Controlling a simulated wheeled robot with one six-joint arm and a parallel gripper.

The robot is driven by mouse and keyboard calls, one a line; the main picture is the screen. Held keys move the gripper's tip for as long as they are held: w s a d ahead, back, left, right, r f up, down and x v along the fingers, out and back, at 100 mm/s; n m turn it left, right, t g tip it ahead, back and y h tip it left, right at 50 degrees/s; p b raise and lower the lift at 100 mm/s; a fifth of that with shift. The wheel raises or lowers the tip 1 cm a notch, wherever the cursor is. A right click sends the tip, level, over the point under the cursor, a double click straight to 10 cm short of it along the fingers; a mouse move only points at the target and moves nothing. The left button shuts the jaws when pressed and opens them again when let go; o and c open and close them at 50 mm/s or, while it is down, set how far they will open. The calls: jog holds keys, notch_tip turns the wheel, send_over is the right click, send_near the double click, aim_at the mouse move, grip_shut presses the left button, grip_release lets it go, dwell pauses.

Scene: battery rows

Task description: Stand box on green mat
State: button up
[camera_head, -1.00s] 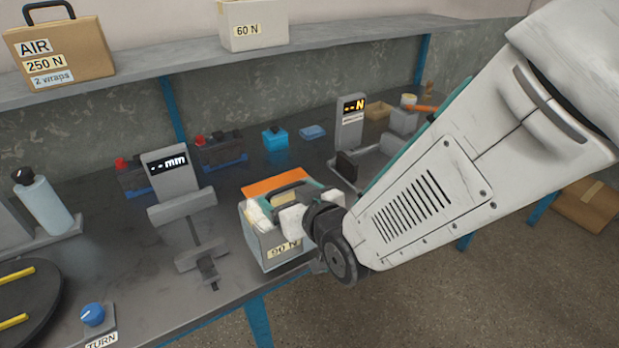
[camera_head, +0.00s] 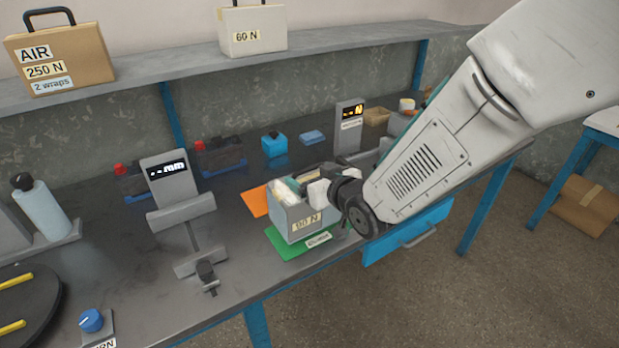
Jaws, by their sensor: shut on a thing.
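The grey box (camera_head: 297,222) with a "90 N" label is upright over the green mat (camera_head: 284,251) near the table's front edge. Its base overlaps the mat in the picture; I cannot tell whether it touches. My gripper (camera_head: 317,190) is shut on the box at its upper right side, and its fingers are partly hidden. A small label sits on the mat's front right part. The rear of the mat is hidden by the box.
An orange mat (camera_head: 254,201) lies just behind and left of the box. A grey gauge stand (camera_head: 182,214) is to the left, and another display post (camera_head: 349,128) stands behind. Dark batteries (camera_head: 220,156) are at the back. A blue drawer (camera_head: 408,236) is at the front right.

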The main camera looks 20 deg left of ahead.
jog(key=shift+f, duration=1.45)
jog(key=o, duration=1.9)
jog(key=shift+s+f, duration=0.1)
jog(key=shift+f, duration=0.15)
jog(key=shift+o, duration=0.2)
jog(key=shift+r, duration=0.2)
jog(key=v, duration=1.1)
jog(key=shift+s+d, duration=0.2)
jog(key=shift+d, duration=0.15)
jog(key=shift+r, duration=0.15)
